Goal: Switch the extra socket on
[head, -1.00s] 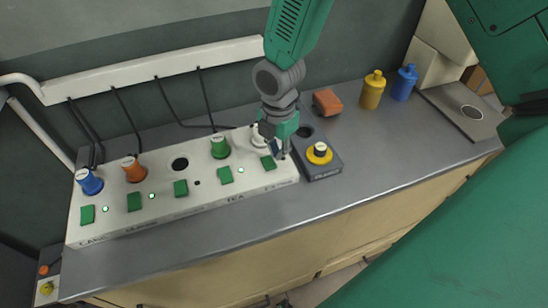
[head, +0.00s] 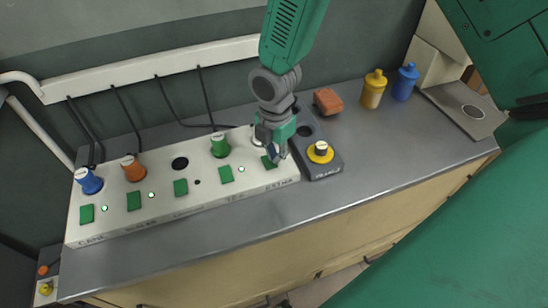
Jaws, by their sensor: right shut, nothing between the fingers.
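A long white socket panel (head: 150,217) lies on the grey counter, with a row of green switches along its front. The extra socket is at its right end, labelled EXTRA. Its green switch (head: 269,162) sits just left of my right gripper's fingertips. My right gripper (head: 277,154) points down over this end of the panel, shut and empty. It partly hides the white plug (head: 258,141) in the extra socket. Whether the fingertips touch the switch or panel, I cannot tell. No lit indicator is visible beside the extra switch. My left gripper is not in view.
Blue (head: 88,181), orange (head: 131,167) and green (head: 220,145) plugs stand in the other sockets.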

